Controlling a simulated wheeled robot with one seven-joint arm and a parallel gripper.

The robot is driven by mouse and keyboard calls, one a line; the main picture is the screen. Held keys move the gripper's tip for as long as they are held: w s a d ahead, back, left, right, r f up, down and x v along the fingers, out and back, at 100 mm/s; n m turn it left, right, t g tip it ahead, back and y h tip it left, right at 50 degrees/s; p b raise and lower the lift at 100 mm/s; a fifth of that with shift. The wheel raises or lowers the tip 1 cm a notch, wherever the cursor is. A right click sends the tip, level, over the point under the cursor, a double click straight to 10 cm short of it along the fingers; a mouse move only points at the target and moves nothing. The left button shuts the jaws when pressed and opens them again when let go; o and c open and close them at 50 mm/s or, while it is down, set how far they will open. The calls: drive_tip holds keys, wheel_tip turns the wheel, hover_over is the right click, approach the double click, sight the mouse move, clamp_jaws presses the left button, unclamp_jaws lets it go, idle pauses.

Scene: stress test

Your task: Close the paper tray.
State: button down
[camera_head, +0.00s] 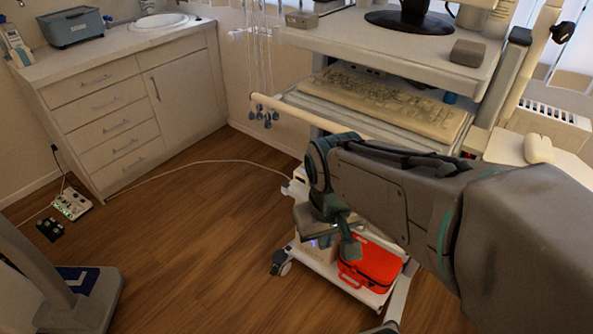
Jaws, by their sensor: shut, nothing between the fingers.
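My gripper (350,246) is shut and empty. It points down in front of the lower part of the wheeled cart. A pale box-shaped device (298,188) stands on the cart behind my arm and is mostly hidden. A flat grey-beige panel (308,222) juts out beside my gripper, on its left. It may be the paper tray, but my arm covers much of it. I cannot tell how far it is open or whether my gripper touches it.
A red case (372,266) lies on the cart's bottom shelf (345,281). Above are a keyboard (385,98) and a top shelf (350,38). A white cable (190,164) crosses the wooden floor. A drawer cabinet (110,110) stands at the left. The middle floor is mostly clear.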

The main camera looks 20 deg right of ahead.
drive_tip(key=w+d+f+n+g+h+b, duration=0.2)
drive_tip(key=d+f+n+h+b, duration=0.3)
drive_tip(key=f, duration=0.3)
drive_tip(key=w+d+f+n+g+h+b, duration=0.1)
drive_tip(key=d+f+n+g+h+b, duration=0.15)
drive_tip(key=d+f+n+h, duration=0.45)
drive_tip(key=w+a+f+n+t+h+b, duration=0.1)
drive_tip(key=w+a+f+n+t+b, duration=0.3)
drive_tip(key=w+f+n+t, duration=0.25)
drive_tip(key=w+a+f+n+t+h+b, duration=0.1)
drive_tip(key=w+a+f+n+t+b, duration=0.2)
drive_tip(key=w+f+n+t, duration=0.4)
drive_tip(key=shift+m+t, duration=0.25)
drive_tip(key=shift+t, duration=0.05)
drive_tip(key=x, duration=0.4)
drive_tip(key=b+x, duration=0.1)
drive_tip(key=x, duration=0.4)
drive_tip(key=r+b+x, duration=0.1)
drive_tip(key=x, duration=0.3)
drive_tip(key=shift+w+d+r, duration=0.15)
drive_tip(key=shift+w+d, duration=0.1)
